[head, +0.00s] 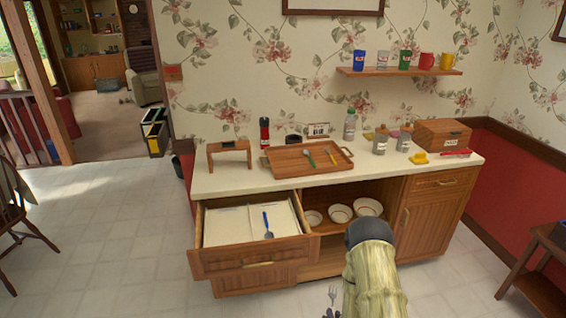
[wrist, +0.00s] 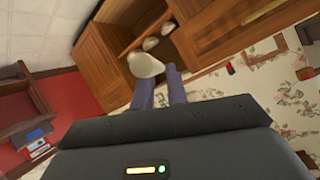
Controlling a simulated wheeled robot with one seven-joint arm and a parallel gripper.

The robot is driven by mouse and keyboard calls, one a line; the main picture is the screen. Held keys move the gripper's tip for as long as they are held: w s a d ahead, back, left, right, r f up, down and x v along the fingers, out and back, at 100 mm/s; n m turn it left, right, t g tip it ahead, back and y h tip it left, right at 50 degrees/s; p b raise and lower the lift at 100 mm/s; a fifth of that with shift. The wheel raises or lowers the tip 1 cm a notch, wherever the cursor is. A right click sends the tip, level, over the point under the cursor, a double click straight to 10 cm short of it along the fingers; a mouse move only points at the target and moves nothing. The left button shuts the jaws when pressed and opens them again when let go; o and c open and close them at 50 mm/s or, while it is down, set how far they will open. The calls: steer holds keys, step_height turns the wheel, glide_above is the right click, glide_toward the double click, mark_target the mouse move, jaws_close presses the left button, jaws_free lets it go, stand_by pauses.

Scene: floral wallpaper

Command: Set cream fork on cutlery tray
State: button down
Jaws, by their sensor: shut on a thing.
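A fork (head: 333,294) shows its grey tines at the bottom of the head view, pointing up from my gripper (head: 330,314). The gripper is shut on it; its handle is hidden. In the wrist view, a pale rounded shape (wrist: 146,65) lies at the fingertips (wrist: 160,80); I cannot tell whether it is the fork's handle or a bowl. A white divided tray (head: 226,227), which looks like the cutlery tray, lies in the open drawer, left of and beyond my gripper. A blue-handled spoon (head: 267,226) lies in its right part.
A wooden tray (head: 285,158) on the counter holds a green spoon (head: 309,158) and a yellow-handled piece. Several jars and a wooden box (head: 442,134) stand to the right. Bowls (head: 340,213) sit in the open cabinet. The drawer front (head: 250,258) juts out; floor to its left is clear.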

steer(key=shift+s+f, duration=0.1)
steer(key=shift+s, duration=0.05)
step_height(320, 180, down, 7)
steer(key=s, duration=0.1)
steer(key=shift+s, duration=0.4)
steer(key=shift+w, duration=0.1)
